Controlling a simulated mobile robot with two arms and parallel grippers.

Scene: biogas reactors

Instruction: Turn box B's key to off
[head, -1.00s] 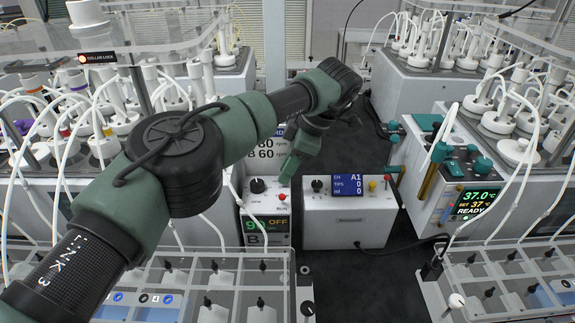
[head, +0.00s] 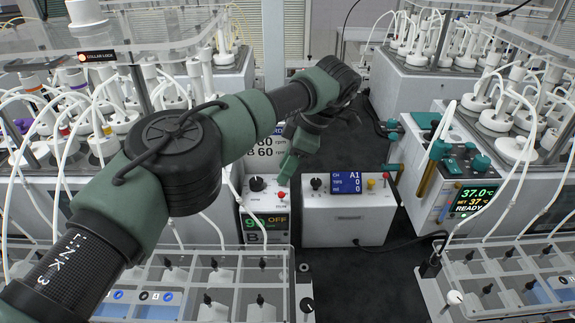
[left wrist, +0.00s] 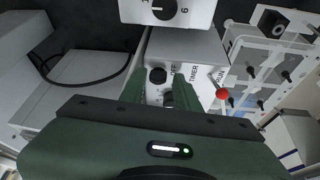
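Box B (head: 250,205) is a white box with a dark front display reading OFF and a B below it. In the head view it has a black knob (head: 257,184) on top and a red ball lever (head: 281,196) at its right. My left gripper (head: 287,172) points down over the box's top right, hiding part of it. In the left wrist view the gripper (left wrist: 159,92) has its two green fingers apart. A dark piece, perhaps the key (left wrist: 168,97), shows between or below them; I cannot tell whether they touch it. My right gripper is not in view.
A white box with a blue display (head: 348,215) stands close to the right of box B. Clear-lidded racks (head: 200,280) lie in front. Reactors with tubes (head: 100,110) stand at left and right. Dark floor is free at centre right.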

